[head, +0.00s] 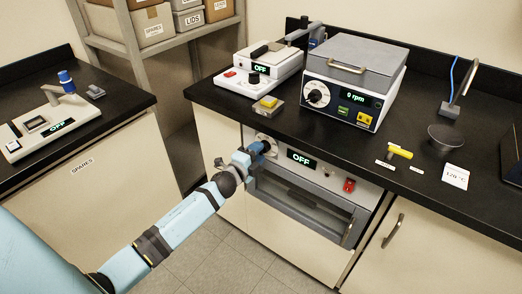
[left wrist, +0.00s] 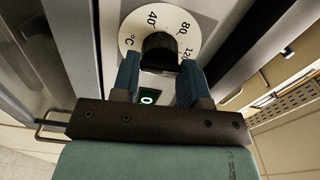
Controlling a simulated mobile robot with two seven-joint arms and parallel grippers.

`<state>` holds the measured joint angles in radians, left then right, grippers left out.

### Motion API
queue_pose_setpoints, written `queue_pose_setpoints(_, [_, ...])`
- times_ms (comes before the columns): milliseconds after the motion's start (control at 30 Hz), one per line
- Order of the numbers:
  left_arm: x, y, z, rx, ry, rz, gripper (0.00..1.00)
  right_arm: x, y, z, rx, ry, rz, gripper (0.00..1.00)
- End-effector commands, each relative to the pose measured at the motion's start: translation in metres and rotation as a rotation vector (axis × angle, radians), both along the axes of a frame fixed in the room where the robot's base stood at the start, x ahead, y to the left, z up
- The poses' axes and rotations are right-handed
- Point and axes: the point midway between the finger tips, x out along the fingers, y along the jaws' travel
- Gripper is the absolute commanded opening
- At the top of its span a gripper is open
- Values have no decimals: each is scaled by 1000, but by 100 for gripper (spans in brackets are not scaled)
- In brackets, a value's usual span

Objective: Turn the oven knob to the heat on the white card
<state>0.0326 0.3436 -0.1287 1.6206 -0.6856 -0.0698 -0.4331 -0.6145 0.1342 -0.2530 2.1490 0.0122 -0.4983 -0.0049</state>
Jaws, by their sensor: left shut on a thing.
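The oven (head: 325,174) is built in under the counter, and its display (head: 301,159) reads OFF. The white card (head: 455,176) lies on the counter at the right and appears to read 120 °C. My left gripper (head: 256,150) is at the left of the oven's front panel. In the left wrist view, my left gripper (left wrist: 158,72) has its blue fingers shut on the dark oven knob (left wrist: 159,47). The white dial (left wrist: 132,32) around the knob shows 40, 80, a partly hidden 120 and °C. The knob's pointer is hard to make out. My right gripper is not in view.
A centrifuge-like box (head: 345,93) reading 0 rpm and a white device (head: 258,72) reading OFF stand on the counter above. The floor in front is clear.

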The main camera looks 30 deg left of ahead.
Motion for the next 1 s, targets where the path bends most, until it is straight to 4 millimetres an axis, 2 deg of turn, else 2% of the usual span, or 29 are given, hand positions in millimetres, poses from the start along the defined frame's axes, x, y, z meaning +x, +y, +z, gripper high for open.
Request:
queue_pose_setpoints(33, [0,0,0,114,-9,-1,12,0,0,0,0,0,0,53])
queue_pose_setpoints(133, [0,0,0,102,-8,0,12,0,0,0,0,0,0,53])
queue_pose_setpoints(167, [0,0,0,101,-8,0,45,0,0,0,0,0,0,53])
queue_pose_setpoints(200, [0,0,0,100,-8,0,55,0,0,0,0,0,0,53])
queue_pose_setpoints(267, [0,0,0,99,-8,0,66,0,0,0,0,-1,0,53])
queue_pose_setpoints(567, [-3,0,0,95,-7,0,66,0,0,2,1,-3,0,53])
queue_pose_setpoints(1000, [-53,4,0,92,-6,-1,66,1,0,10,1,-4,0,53])
